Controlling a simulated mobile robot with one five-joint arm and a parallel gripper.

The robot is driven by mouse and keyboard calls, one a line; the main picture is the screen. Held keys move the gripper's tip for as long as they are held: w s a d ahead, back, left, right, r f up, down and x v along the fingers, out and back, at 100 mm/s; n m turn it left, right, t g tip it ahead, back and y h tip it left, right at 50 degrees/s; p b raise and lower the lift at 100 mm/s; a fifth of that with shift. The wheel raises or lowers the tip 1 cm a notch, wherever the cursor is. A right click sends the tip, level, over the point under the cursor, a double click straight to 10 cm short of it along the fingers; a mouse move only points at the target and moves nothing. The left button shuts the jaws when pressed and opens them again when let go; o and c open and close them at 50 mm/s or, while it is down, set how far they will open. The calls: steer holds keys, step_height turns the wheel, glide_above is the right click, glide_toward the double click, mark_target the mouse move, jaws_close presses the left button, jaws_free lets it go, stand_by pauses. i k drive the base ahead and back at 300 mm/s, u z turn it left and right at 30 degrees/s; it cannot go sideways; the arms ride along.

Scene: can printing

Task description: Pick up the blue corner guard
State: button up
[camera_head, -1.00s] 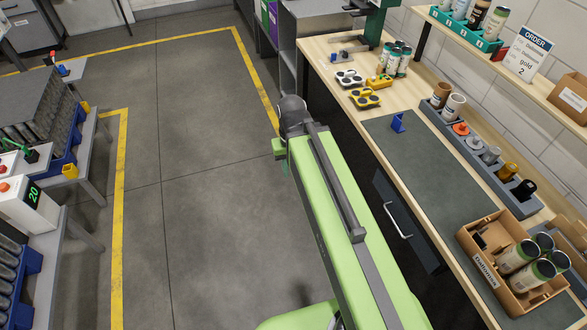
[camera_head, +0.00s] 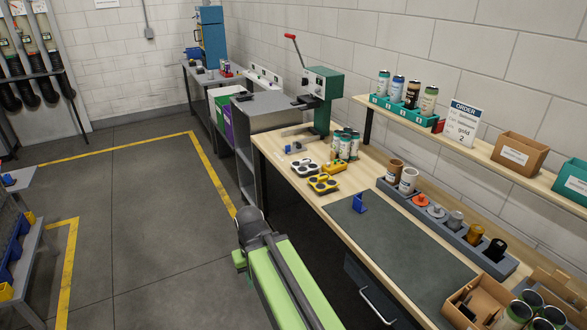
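The blue corner guard (camera_head: 359,203) is a small, upright, angled piece. It stands on the far-left part of the dark grey mat (camera_head: 405,252) on the wooden workbench. Nothing touches it. My green arm comes up from the bottom of the view, left of the bench, and its dark joint is over the floor side, well apart from the guard. My gripper itself does not show.
Yellow holders (camera_head: 323,183) and several cans (camera_head: 346,146) stand beyond the mat. A grey rack (camera_head: 455,235) of coloured parts runs along its right side. A cardboard box (camera_head: 483,297) is at the near right. A green hand press (camera_head: 322,88) stands farther back.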

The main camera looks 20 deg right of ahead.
mark_target(358, 207)
steer(key=z, duration=0.3)
steer(key=i, duration=1.4)
steer(key=u, duration=0.4)
